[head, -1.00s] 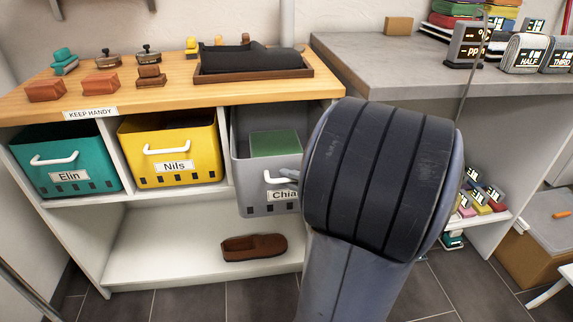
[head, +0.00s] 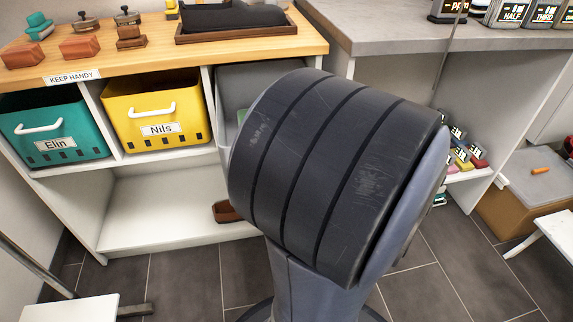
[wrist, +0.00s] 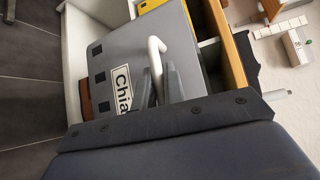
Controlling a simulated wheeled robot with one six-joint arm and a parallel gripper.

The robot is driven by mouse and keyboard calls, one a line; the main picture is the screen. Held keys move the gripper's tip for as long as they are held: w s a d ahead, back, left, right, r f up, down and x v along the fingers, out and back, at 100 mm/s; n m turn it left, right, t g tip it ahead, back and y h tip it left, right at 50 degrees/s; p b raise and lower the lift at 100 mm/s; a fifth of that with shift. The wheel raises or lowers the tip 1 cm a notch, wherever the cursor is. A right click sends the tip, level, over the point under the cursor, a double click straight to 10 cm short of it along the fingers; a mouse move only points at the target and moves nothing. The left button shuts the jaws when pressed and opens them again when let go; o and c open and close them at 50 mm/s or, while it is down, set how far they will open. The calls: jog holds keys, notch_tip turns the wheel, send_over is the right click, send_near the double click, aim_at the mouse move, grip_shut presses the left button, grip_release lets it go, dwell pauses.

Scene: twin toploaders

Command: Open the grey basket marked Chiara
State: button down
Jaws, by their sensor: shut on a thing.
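The grey basket (wrist: 112,48) shows in the wrist view, its front label (wrist: 121,88) partly readable as "Chia". A white bar handle (wrist: 156,57) stands out from its front. My gripper (wrist: 158,88) is at this front, its fingers shut on the handle. In the head view my arm hides the basket's front and my gripper. Only a grey part of the basket (head: 262,74) shows in the right cubby, with a bit of green content beside my arm. I cannot tell how far the basket is out of its cubby.
The teal Elin basket (head: 85,128) and yellow Nils basket (head: 175,104) sit in cubbies to the left. A brown slipper (head: 226,212) lies on the lower shelf. The wooden counter (head: 150,60) runs above. A white stool (head: 68,308) stands at the lower left.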

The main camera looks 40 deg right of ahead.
jog(key=c, duration=1.5)
grip_release()
jog(key=shift+s+d, duration=0.1)
jog(key=p+v, duration=0.2)
jog(key=v, duration=0.8)
jog(key=shift+s+p, duration=0.3)
jog(key=shift+b+x, duration=1.3)
jog(key=shift+x, duration=4.15)
